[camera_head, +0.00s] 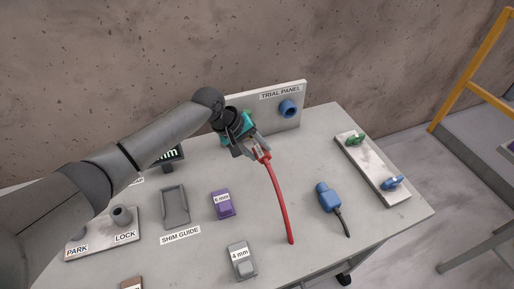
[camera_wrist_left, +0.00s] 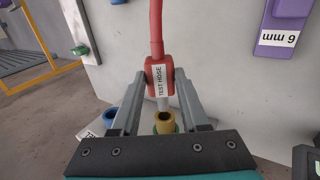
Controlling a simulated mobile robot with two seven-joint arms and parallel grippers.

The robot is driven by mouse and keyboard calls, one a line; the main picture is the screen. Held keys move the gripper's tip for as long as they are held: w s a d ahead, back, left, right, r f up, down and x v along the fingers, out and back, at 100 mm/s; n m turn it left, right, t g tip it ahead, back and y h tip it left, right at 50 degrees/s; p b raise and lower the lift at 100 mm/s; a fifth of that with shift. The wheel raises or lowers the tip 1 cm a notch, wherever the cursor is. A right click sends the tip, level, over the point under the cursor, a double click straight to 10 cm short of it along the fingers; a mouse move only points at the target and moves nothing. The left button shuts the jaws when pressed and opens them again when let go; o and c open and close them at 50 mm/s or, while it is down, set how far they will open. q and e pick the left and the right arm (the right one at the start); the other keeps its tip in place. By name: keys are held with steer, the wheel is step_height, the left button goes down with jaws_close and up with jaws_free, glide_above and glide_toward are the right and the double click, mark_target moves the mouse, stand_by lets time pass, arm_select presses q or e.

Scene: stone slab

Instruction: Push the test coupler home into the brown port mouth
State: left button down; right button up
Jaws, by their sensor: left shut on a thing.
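My left gripper (camera_head: 259,152) is shut on the red test coupler (camera_head: 263,157), in front of the trial panel (camera_head: 285,95). In the left wrist view, my left gripper (camera_wrist_left: 160,76) has a finger on each side of the coupler (camera_wrist_left: 158,75), labelled TEST HOSE. Its grey nozzle points at the brown port mouth (camera_wrist_left: 164,124) and lines up closely with it. I cannot tell whether the tip touches or enters it. A red hose trails from the coupler. The brown port is hidden in the head view. My right gripper is not in view.
A blue port (camera_head: 288,108) is beside the brown one on the panel. A blue connector (camera_head: 328,197), a purple 6 mm block (camera_head: 222,207), a grey 4 mm block (camera_head: 241,265), the shim guide (camera_head: 175,207) and a valve plate (camera_head: 369,168) are on the table.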

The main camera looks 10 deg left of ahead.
mark_target(255, 143)
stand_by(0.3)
arm_select(q)
steer(key=shift+p, duration=0.55)
steer(key=shift+w+a, duration=0.1)
steer(key=shift+w, duration=0.15)
steer(key=shift+w+a+b, duration=0.2)
steer(key=shift+w+b, duration=0.05)
steer(key=shift+b, duration=0.1)
steer(key=shift+w+a+b, duration=0.4)
steer(key=shift+w+b, duration=0.05)
steer(key=shift+w, duration=0.15)
steer(key=shift+w+a+b, duration=0.4)
steer(key=shift+w, duration=0.2)
steer(key=shift+c, duration=1.7)
jaws_free()
steer(key=shift+a, duration=0.1)
steer(key=p+v, duration=0.1)
steer(key=v, duration=1.4)
steer(key=shift+p, duration=0.3)
steer(key=shift+r, duration=0.1)
